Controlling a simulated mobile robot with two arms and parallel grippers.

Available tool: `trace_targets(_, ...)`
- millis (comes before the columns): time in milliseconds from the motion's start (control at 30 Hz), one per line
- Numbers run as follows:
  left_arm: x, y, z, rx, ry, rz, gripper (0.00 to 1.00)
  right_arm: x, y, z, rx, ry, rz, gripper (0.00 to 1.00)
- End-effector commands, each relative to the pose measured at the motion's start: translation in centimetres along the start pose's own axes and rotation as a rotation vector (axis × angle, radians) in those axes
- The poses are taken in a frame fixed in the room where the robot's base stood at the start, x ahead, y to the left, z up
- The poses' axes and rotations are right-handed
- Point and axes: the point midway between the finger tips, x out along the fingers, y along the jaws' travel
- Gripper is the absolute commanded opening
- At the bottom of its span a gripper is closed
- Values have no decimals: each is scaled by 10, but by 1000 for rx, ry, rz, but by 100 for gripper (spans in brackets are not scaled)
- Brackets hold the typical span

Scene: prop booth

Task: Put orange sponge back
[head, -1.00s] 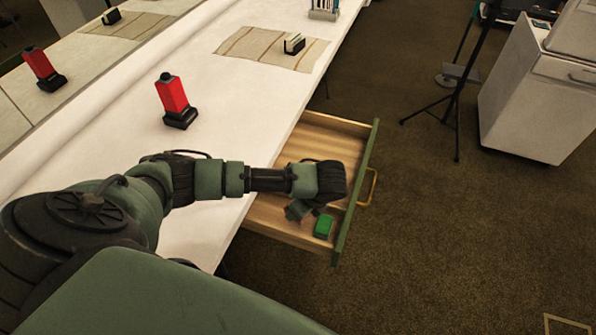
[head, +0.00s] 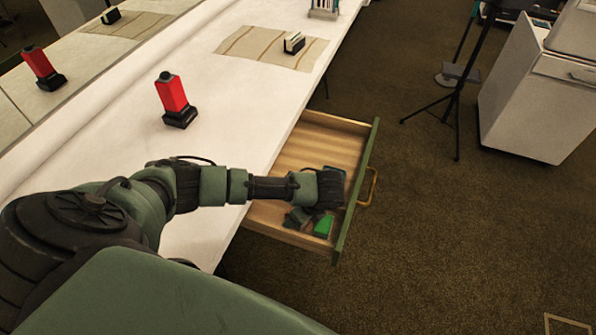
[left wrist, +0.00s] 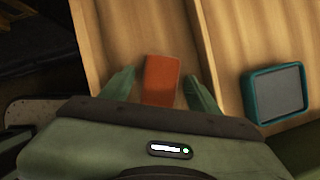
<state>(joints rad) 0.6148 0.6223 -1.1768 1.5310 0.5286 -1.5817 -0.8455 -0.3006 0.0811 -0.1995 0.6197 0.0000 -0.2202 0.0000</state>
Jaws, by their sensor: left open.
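The orange sponge (left wrist: 162,80) lies on the wooden floor of the open drawer (head: 318,150). In the left wrist view it is between the two fingers of my left gripper (left wrist: 159,82), with a gap visible on both sides. In the head view my left gripper (head: 308,216) is down inside the drawer, and the sponge is hidden by it and the wrist. My left gripper is open. My right gripper is not in view.
A teal-rimmed box (left wrist: 276,93) lies in the drawer right of the sponge. On the white table (head: 225,95) stand a red and black bottle (head: 173,99) and a small block (head: 293,43) on a striped cloth (head: 262,47).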

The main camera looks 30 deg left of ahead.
Motion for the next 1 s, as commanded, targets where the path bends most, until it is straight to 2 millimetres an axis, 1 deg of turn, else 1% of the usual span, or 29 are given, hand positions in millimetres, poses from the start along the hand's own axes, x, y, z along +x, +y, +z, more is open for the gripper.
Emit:
trace_targets(67, -3, 0, 2, 0, 0, -1, 61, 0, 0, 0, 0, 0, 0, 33)
trace_targets(167, -13, -1, 1, -1, 1, -2, 61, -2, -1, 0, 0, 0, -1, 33)
trace_targets(267, -32, -2, 1, 0, 2, -5, 61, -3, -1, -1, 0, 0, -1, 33)
trace_targets(500, -85, -2, 1, 0, 3, -4, 61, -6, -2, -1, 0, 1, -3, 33)
trace_targets(600, -102, -1, 0, 1, 3, -3, 61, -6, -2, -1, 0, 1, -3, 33)
trace_targets(700, -114, -1, 1, -1, 2, -2, 61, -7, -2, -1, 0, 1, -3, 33)
trace_targets(800, -120, -1, 1, -2, 1, -1, 61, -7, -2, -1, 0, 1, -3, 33)
trace_targets(1000, -123, 0, 1, -1, 0, 1, 61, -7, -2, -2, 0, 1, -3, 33)
